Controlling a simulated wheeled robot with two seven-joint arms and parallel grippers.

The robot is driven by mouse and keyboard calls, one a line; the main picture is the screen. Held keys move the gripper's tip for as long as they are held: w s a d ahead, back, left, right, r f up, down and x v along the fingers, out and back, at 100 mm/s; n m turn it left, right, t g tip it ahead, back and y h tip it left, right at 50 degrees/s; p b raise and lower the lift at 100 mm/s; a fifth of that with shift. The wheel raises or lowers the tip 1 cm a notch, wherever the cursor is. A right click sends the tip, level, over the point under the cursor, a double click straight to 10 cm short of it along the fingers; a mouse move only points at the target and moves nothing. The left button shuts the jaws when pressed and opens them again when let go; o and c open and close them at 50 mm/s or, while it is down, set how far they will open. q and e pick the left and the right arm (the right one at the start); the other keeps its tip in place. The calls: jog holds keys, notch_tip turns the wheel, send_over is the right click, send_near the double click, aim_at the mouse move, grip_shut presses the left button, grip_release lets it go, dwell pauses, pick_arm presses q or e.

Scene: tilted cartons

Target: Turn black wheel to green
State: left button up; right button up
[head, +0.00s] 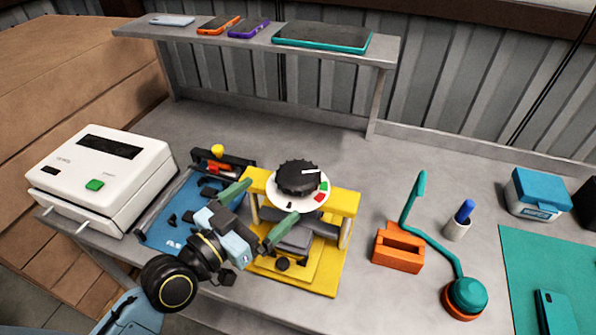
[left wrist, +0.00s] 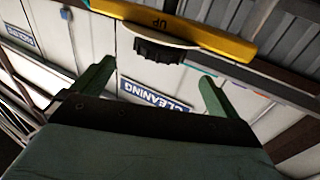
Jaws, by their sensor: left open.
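The black wheel (head: 297,177) is a ribbed knob on a white disc (head: 276,199) on top of a yellow stand (head: 347,203). A white line on the wheel points right, a little above the green mark (head: 324,186). A red mark (head: 319,198) and a small black mark sit further round the rim. My left gripper (head: 258,211) is open and empty, in front and left of the wheel. In the left wrist view the wheel (left wrist: 160,50) shows beyond and between the open fingers (left wrist: 158,72), apart from them. My right gripper is not in view.
A white box device (head: 100,170) and a blue tray (head: 165,222) stand at left. A shelf (head: 255,45) with phones spans the back.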

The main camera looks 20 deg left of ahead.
aim_at(298, 173)
pick_arm(q)
jog(key=p+x, duration=0.1)
jog(key=x, duration=0.8)
jog(key=shift+w+d, duration=0.2)
jog(key=shift+w, duration=0.15)
jog(key=c, duration=1)
